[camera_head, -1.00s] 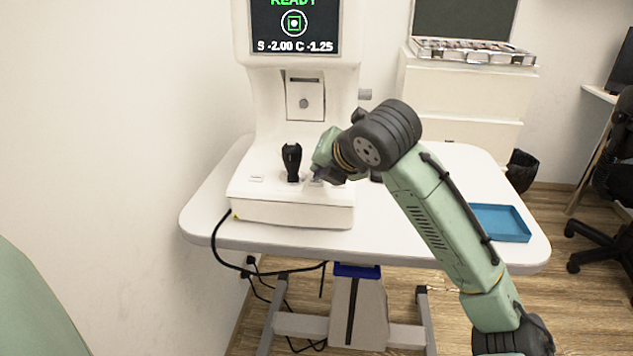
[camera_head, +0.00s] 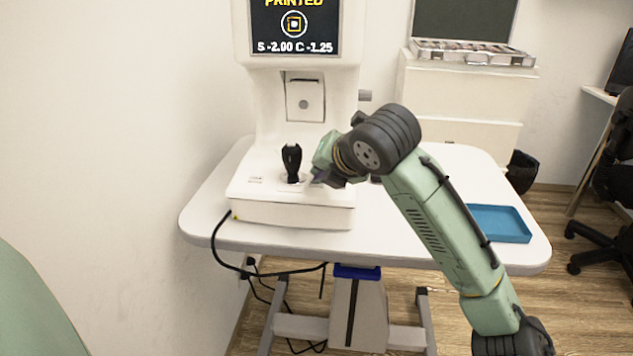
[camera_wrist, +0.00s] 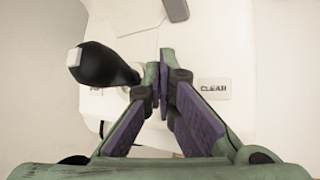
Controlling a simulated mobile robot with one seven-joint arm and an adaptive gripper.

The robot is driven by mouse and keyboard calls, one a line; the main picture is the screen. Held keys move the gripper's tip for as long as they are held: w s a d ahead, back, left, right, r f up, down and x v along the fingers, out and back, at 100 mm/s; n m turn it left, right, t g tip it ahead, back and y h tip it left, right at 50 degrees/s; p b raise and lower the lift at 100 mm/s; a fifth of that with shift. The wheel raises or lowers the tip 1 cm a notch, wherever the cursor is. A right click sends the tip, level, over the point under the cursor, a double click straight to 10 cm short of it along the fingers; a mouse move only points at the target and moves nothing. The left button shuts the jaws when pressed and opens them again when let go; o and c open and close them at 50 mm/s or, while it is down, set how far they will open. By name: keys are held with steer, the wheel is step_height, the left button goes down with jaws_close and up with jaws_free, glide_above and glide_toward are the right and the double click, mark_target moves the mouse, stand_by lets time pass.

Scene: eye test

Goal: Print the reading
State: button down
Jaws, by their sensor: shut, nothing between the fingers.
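The white eye-test machine (camera_head: 297,209) stands on a white table. Its screen (camera_head: 294,28) reads "PRINTED" in yellow with "S -2.00 C -1.25" below. A black joystick (camera_head: 291,162) stands upright on its base; in the wrist view the joystick (camera_wrist: 100,66) is left of my fingers. A button marked "CLEAR" (camera_wrist: 214,88) is right of them. Another label at the left is mostly hidden behind the joystick. My gripper (camera_head: 318,178) is low over the base, right of the joystick. In the wrist view my gripper (camera_wrist: 163,88) is shut and empty. What lies under its tips is hidden.
A blue tray (camera_head: 518,238) lies on the right of the white table (camera_head: 400,235). A white drawer cabinet (camera_head: 455,95) with a lens case (camera_head: 474,52) on top stands behind. A dark chair (camera_head: 615,190) is at the far right. A black cable (camera_head: 214,245) hangs at the left.

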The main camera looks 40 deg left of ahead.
mark_target(320, 188)
steer(key=shift+s+r+p, duration=0.1)
steer(key=shift+r+p, duration=0.35)
steer(key=shift+r, duration=0.2)
steer(key=r+p, duration=0.2)
steer(key=r, duration=0.1)
steer(key=r+p, duration=0.2)
steer(key=shift+s+d, duration=0.25)
steer(key=shift+s, duration=0.05)
stand_by(0.6)
